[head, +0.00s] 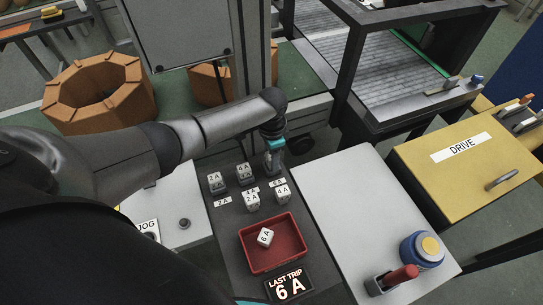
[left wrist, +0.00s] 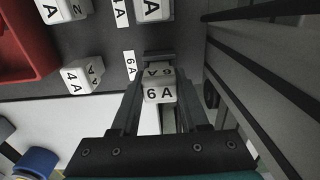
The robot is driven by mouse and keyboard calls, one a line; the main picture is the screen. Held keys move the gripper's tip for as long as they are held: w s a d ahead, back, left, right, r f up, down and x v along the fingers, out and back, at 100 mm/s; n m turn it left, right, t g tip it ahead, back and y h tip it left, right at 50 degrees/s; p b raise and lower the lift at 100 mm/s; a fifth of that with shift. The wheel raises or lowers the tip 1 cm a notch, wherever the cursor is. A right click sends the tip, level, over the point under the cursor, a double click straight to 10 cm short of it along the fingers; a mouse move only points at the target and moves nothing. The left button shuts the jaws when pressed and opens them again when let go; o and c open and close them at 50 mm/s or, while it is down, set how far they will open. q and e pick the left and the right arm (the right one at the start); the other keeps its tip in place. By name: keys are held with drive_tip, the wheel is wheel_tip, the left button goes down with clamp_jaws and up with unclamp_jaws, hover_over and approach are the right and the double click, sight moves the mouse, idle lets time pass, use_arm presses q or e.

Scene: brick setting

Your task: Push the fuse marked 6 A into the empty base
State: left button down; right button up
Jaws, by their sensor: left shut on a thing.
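My left gripper (head: 273,168) is at the far right corner of the dark fuse panel (head: 232,232), beside a 6 A label (head: 278,182). In the left wrist view, the gripper (left wrist: 157,88) is shut on a white fuse marked 6 A (left wrist: 160,95). A dark shape (left wrist: 158,57), perhaps the base, shows just past this fuse; I cannot tell whether the fuse is seated in it. The 6 A label (left wrist: 130,66) lies alongside. Another white 6 A fuse (head: 265,237) lies tilted in the red tray (head: 291,262).
Fuses marked 2 A (head: 215,181) and 4 A (head: 244,173) stand left of the gripper, with another 2 A (head: 252,201) and 4 A (head: 283,195) nearer. A LAST TRIP 6 A display (head: 288,286) is at front. A red-handled switch (head: 400,277) and blue knob (head: 422,250) stand right.

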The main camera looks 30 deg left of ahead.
use_arm(q)
drive_tip(key=shift+f, duration=0.45)
unclamp_jaws()
drive_tip(key=shift+r, duration=0.15)
wheel_tip(320, 180, up, 6)
drive_tip(key=p, duration=0.6)
idle(0.4)
idle(0.4)
